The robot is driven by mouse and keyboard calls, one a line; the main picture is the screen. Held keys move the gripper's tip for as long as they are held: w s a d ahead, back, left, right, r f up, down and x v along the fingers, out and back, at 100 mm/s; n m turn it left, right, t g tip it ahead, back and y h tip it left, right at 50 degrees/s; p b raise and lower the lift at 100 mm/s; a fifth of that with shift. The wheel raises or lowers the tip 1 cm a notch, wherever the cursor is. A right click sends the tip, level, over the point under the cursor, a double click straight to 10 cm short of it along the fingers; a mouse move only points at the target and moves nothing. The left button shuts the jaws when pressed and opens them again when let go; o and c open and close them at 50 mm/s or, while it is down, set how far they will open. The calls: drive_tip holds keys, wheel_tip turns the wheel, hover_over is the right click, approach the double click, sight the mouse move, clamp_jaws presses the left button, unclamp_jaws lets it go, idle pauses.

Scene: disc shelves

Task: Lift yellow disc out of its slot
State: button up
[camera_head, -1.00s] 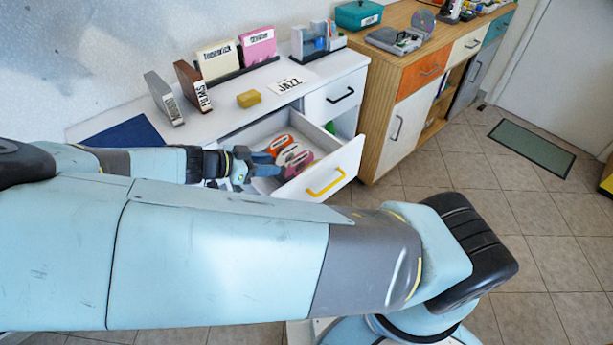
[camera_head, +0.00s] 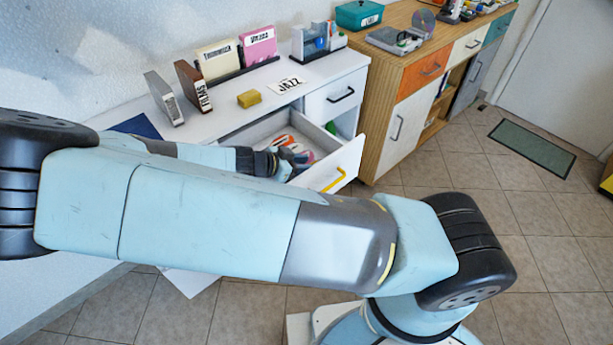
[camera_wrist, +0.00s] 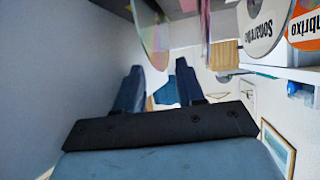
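I cannot make out a clearly yellow disc in either view. In the wrist view, a thin, shiny disc (camera_wrist: 150,32) with a pale yellow-green and pink sheen stands edge-on above my fingers. My gripper (camera_wrist: 160,84) has its two blue fingers apart, with nothing seen held between them. In the head view, my gripper (camera_head: 290,160) is over the open white drawer (camera_head: 338,165), by the orange and pink items (camera_head: 302,152) inside, and partly hides them. The wrist view also shows a white disc (camera_wrist: 248,28) and an orange disc (camera_wrist: 305,30) with upside-down lettering at top right.
The cabinet top holds a yellow block (camera_head: 249,99), a JAZZ card (camera_head: 286,85), standing brown and grey cases (camera_head: 193,86) and a holder with cream and pink cases (camera_head: 219,59). A wooden cabinet (camera_head: 405,95) stands to the right.

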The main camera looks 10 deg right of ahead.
drive_tip(key=shift+w+d+f, duration=0.15)
drive_tip(key=shift+d+f, duration=0.05)
drive_tip(key=shift+d, duration=0.1)
clamp_jaws()
idle(0.5)
